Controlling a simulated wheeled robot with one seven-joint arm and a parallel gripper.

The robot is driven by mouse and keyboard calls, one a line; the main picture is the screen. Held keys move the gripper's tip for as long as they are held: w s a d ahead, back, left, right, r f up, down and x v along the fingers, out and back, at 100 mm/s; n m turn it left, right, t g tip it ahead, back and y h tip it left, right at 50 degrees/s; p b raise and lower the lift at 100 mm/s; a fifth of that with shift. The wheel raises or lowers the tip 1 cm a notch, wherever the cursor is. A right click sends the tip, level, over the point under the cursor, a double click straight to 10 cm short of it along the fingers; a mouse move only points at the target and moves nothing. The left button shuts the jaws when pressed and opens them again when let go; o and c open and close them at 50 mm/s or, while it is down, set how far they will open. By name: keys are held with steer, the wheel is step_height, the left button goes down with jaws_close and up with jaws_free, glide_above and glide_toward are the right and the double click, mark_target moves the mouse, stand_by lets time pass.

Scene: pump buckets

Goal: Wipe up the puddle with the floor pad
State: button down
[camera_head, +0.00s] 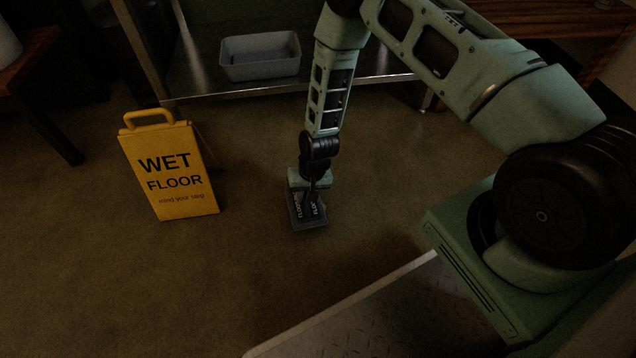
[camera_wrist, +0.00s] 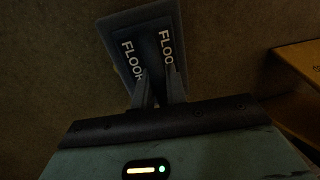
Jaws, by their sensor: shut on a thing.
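The floor pad (camera_head: 310,221) is a dark grey-blue rectangle with "FLOOR" lettering on either side of a raised middle part. It lies flat at floor level in the middle of the head view, and it also shows at the top of the wrist view (camera_wrist: 112,28). My gripper (camera_head: 312,193) points down at it from above. In the wrist view my gripper's fingers (camera_wrist: 160,88) are shut on the pad's raised middle. I cannot make out a puddle on the dim brown floor in either view. The floor under the pad is hidden.
A yellow "WET FLOOR" sign (camera_head: 170,172) stands left of the pad; its edge shows in the wrist view (camera_wrist: 303,70). A grey tub (camera_head: 260,58) sits on a low metal shelf (camera_head: 200,88) behind. The floor (camera_head: 245,270) in front of the sign looks clear.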

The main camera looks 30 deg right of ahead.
steer(key=shift+s+r+p, duration=0.1)
steer(key=shift+r+p, duration=2.05)
steer(key=shift+r, duration=0.65)
steer(key=shift+r, duration=0.1)
steer(key=d+r+n+p, duration=0.1)
steer(key=d+r+p, duration=0.25)
steer(key=r, duration=0.85)
steer(key=s+d+r+n+p, duration=0.1)
steer(key=d+r+p, duration=0.25)
steer(key=r, duration=0.85)
steer(key=d+r+n+p, duration=0.1)
steer(key=d+r+p, duration=0.3)
steer(key=r, duration=0.8)
step_height(320, 180, up, 27)
steer(key=s+p, duration=0.2)
steer(key=p, duration=3.3)
steer(key=shift+d+f+g+p, duration=0.2)
steer(key=shift+d+g+p, duration=0.05)
steer(key=shift+g+p, duration=0.1)
steer(key=shift+a, duration=0.1)
